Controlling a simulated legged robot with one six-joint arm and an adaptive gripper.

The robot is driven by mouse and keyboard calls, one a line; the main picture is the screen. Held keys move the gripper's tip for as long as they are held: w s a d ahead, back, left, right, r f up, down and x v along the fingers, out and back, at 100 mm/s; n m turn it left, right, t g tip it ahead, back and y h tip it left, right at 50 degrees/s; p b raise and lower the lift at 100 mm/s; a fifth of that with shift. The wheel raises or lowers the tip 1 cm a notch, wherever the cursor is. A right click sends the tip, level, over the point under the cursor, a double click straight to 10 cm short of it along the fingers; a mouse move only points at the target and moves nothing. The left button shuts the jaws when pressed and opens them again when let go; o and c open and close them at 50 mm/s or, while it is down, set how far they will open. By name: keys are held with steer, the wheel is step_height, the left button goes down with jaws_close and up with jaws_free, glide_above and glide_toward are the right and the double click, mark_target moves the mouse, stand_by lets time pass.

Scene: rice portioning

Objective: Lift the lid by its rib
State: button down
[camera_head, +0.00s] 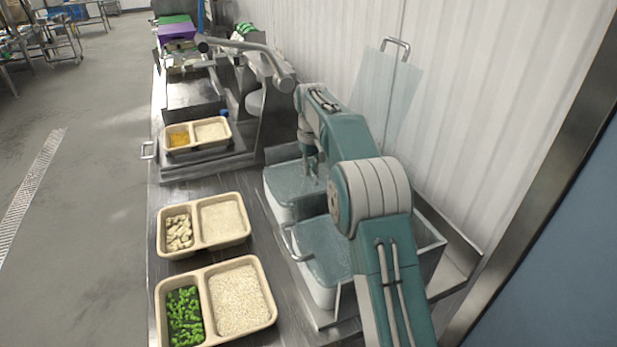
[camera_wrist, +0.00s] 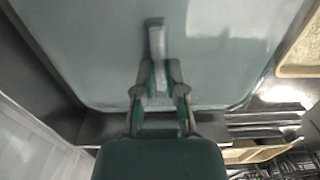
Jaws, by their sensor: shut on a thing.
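The far lid (camera_head: 284,178) is a flat, grey-teal, see-through plate lying over a white bin at the back of the bin row. In the wrist view the lid (camera_wrist: 100,50) fills most of the picture, with a light upright rib (camera_wrist: 157,42) standing on it. My gripper (camera_head: 312,172) reaches down onto this lid. In the wrist view my gripper's fingers (camera_wrist: 160,84) are shut on the rib from both sides. The lid looks level on its bin. My arm hides part of it in the head view.
A second lid (camera_head: 328,250) with a metal handle (camera_head: 292,243) covers the nearer bin. A clear panel (camera_head: 385,90) with a handle leans against the wall. Filled two-part trays (camera_head: 248,232) stand along the counter on the left. A metal arm-like fixture (camera_head: 250,47) stands behind.

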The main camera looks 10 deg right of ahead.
steer(key=shift+r, duration=0.1)
steer(key=shift+r, duration=2.15)
